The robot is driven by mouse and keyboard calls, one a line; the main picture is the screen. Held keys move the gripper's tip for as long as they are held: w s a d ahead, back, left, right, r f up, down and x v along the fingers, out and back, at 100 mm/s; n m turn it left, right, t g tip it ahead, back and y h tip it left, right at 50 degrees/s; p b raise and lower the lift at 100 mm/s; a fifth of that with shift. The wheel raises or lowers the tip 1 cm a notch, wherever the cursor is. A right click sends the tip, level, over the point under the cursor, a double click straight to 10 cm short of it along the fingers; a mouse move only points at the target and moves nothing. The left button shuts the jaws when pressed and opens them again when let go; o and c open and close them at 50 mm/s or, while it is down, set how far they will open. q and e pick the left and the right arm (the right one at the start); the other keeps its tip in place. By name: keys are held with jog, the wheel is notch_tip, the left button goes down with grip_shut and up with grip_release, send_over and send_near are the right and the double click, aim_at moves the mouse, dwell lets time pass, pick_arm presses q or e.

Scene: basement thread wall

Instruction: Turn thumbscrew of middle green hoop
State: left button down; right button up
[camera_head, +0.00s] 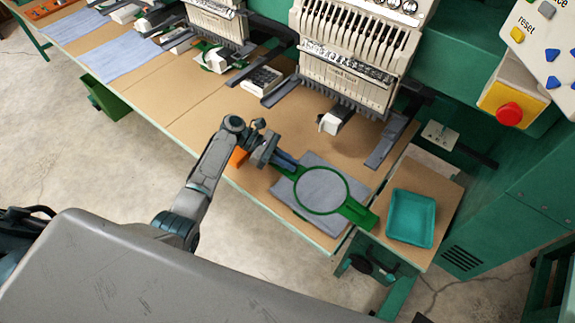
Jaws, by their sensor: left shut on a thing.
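A green hoop (349,198) with a round ring lies on a grey-blue cloth (310,216) near the front right of the tan table. A wide green bracket (357,214) sticks out at its lower right. My left gripper (288,164) reaches the hoop's upper left edge, its jaws shut at the spot of the thumbscrew. The fingers cover the thumbscrew, so its turn cannot be seen. Another green hoop part (211,58) shows farther back, under the left machine head. My right gripper is not in view.
An embroidery machine head (352,50) hangs behind the hoop. A teal tray (411,218) stands on the right side table. An orange thing (239,157) lies beside my left arm. A yellow box with a red button (509,113) is at the right.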

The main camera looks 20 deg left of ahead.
pick_arm(q)
jog(key=shift+w+d+m+g+y+b, duration=0.15)
jog(key=shift+m+g+y+b, duration=0.5)
jog(key=shift+m+g, duration=0.95)
jog(key=shift+g, duration=0.3)
jog(key=c, duration=1.5)
grip_release()
jog(key=shift+w, duration=0.1)
